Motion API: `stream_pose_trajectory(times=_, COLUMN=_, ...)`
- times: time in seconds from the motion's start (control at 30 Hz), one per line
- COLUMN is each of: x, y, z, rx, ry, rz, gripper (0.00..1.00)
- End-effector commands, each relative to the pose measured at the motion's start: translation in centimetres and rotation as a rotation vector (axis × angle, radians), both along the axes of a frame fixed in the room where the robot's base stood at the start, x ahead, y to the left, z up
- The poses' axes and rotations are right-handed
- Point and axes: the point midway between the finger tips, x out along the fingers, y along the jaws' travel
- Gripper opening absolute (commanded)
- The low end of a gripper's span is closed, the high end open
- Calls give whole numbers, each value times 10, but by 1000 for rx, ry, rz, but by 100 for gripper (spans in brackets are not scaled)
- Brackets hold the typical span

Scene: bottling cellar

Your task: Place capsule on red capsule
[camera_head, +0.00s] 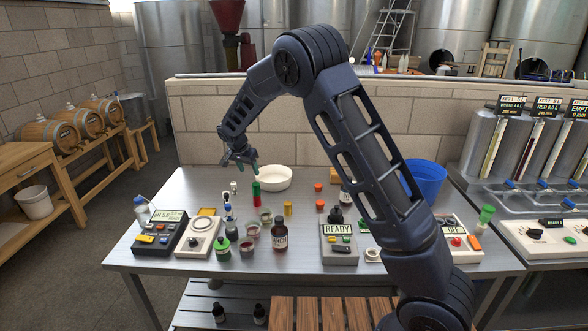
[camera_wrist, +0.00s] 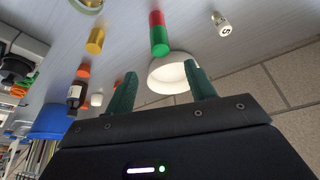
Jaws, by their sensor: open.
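A red capsule (camera_head: 256,201) stands upright on the grey table, with a green capsule (camera_head: 256,187) directly on top of it, in line. In the wrist view, which looks upside down, the red capsule (camera_wrist: 156,19) and green capsule (camera_wrist: 160,42) show as one straight stack. A yellow capsule (camera_head: 288,208) stands apart to the right; it also shows in the wrist view (camera_wrist: 95,40). My gripper (camera_head: 241,159) is open and empty, above and a little left of the stack in the head view. Its green fingers (camera_wrist: 160,72) are apart, with nothing between them touching.
A white bowl (camera_head: 275,178) stands just behind the stack. A small white weight (camera_head: 234,187) is to its left. Orange pieces (camera_head: 319,187), a brown bottle (camera_head: 280,235) and a blue bucket (camera_head: 428,180) stand around. Devices line the front edge (camera_head: 200,236).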

Motion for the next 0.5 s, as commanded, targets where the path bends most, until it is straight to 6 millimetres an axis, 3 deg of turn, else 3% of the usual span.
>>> stream_pose_trajectory(times=0.17, x=0, y=-3, z=2, rx=1, ry=1, rz=-1, gripper=55)
stream_pose_trajectory(times=0.27, x=2, y=-18, z=13, rx=7, ry=8, rz=-1, gripper=55)
stream_pose_trajectory(times=0.37, x=3, y=-47, z=33, rx=17, ry=23, rz=1, gripper=55)
stream_pose_trajectory(times=0.5, x=-2, y=-101, z=69, rx=35, ry=49, rz=15, gripper=55)
